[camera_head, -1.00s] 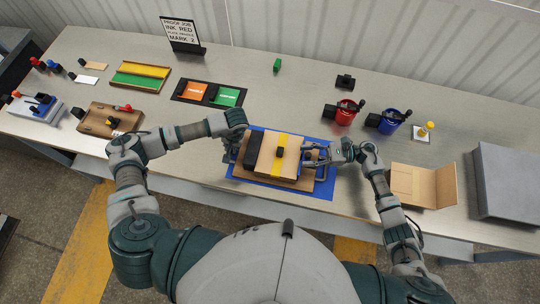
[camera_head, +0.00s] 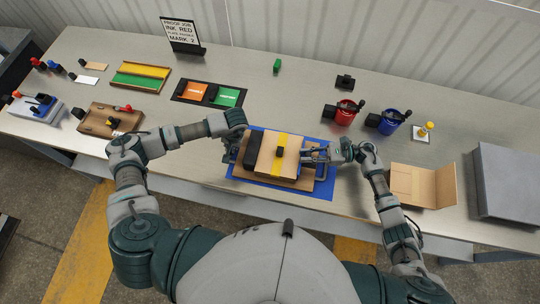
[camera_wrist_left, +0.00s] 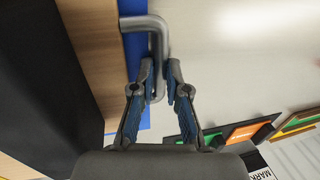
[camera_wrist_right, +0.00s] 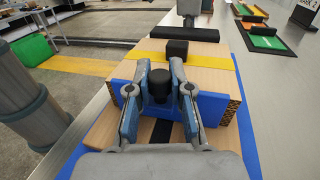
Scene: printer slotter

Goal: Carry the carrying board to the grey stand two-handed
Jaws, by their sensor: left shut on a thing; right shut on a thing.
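The brown carrying board (camera_head: 304,183) lies on a blue mat (camera_head: 262,193) at the bench's front edge. A wooden block with a yellow stripe (camera_head: 268,170) sits on it. My left gripper (camera_wrist_left: 158,68) is shut on the grey metal handle (camera_wrist_left: 143,22) at the board's left end. My right gripper (camera_wrist_right: 161,68) is at the block's right side, its fingers on either side of a black knob (camera_wrist_right: 160,88) in front of a blue face; it is shut on that knob. The grey stand (camera_head: 508,182) is at the far right of the bench.
An open cardboard box (camera_head: 420,186) stands between the board and the grey stand. A red cup (camera_head: 345,114), a blue cup (camera_head: 389,121) and a yellow-knobbed stamp (camera_head: 424,131) stand behind. Coloured pads (camera_head: 209,92) are at the back left. The bench behind the board is mostly clear.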

